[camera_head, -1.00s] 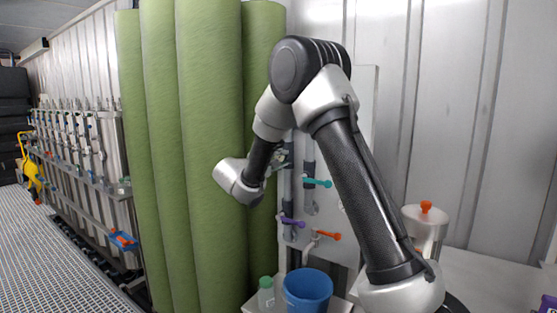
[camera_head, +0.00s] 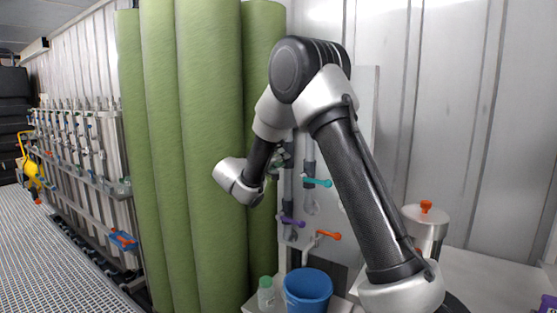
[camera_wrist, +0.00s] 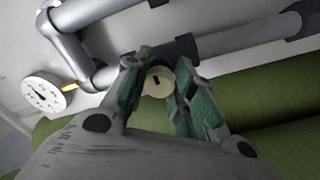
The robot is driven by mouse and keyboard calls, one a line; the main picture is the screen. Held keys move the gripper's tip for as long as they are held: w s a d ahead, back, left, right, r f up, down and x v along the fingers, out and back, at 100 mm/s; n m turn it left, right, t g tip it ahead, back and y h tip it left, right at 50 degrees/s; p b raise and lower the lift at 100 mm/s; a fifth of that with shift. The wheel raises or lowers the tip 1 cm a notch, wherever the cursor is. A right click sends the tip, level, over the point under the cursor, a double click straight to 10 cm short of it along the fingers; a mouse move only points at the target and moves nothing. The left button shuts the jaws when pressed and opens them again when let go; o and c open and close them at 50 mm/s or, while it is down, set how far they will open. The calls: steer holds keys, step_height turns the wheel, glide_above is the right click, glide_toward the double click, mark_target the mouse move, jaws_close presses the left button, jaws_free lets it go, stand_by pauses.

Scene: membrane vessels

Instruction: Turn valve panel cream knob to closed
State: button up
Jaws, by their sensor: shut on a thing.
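The cream knob (camera_wrist: 158,83) is round with a small dark slot or mark on its face. It sits on a dark fitting of a grey pipe in the wrist view. My gripper (camera_wrist: 160,92) has its green-padded fingers on either side of the knob and is shut on it. The fingers cover the knob's sides. In the head view my gripper (camera_head: 277,162) is partly visible at the valve panel (camera_head: 366,95), and the knob is hidden there behind my arm.
Teal (camera_head: 318,182), purple (camera_head: 292,221) and orange (camera_head: 329,235) handles sit lower on the panel. Tall green cylinders (camera_head: 210,150) stand close to the left. A round white gauge (camera_wrist: 46,94) is left in the wrist view. A blue bucket (camera_head: 308,292) and a bottle (camera_head: 266,293) stand below.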

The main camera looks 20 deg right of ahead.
steer(key=shift+f, duration=0.2)
steer(key=o, duration=1)
steer(key=shift+r, duration=0.1)
steer(key=shift+o, duration=0.2)
steer(key=shift+s+a, duration=0.1)
steer(key=v, duration=1.1)
steer(key=shift+s+a, duration=0.25)
steer(key=shift+a, duration=0.05)
